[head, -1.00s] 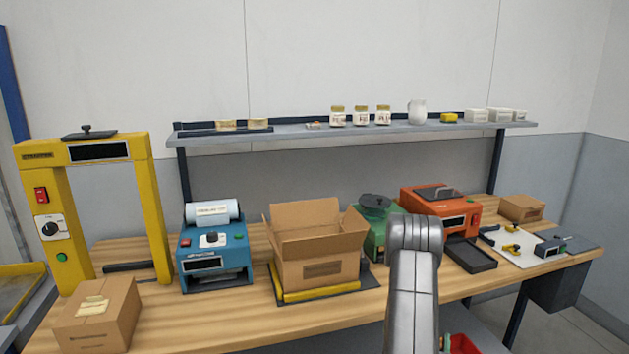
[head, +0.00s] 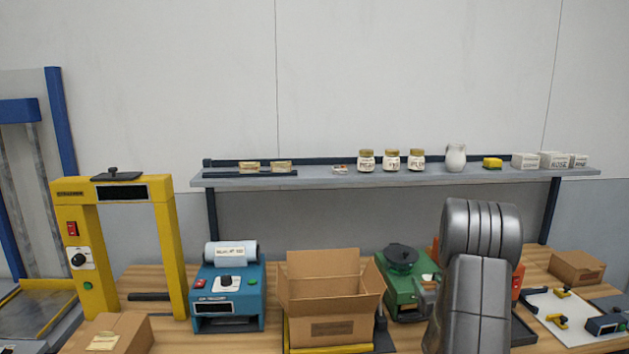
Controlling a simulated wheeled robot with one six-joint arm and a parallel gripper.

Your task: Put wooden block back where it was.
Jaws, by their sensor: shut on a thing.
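I cannot make out the wooden block for sure in the head view. Two small tan pieces, one on the left (head: 249,167) and one on the right (head: 281,166), lie on a dark strip at the left of the wall shelf (head: 330,180); I cannot tell whether they are wood. My arm rises large at the lower right, its rounded joint in front of the bench. My gripper does not show; anything it holds is hidden too.
On the bench stand a yellow frame (head: 168,250), a blue machine (head: 228,290), an open carton (head: 332,300) and a green machine (head: 402,285). An orange machine is mostly behind my arm. Jars, a white jug (head: 456,157), a yellow piece (head: 492,163) and white boxes (head: 553,160) occupy the shelf.

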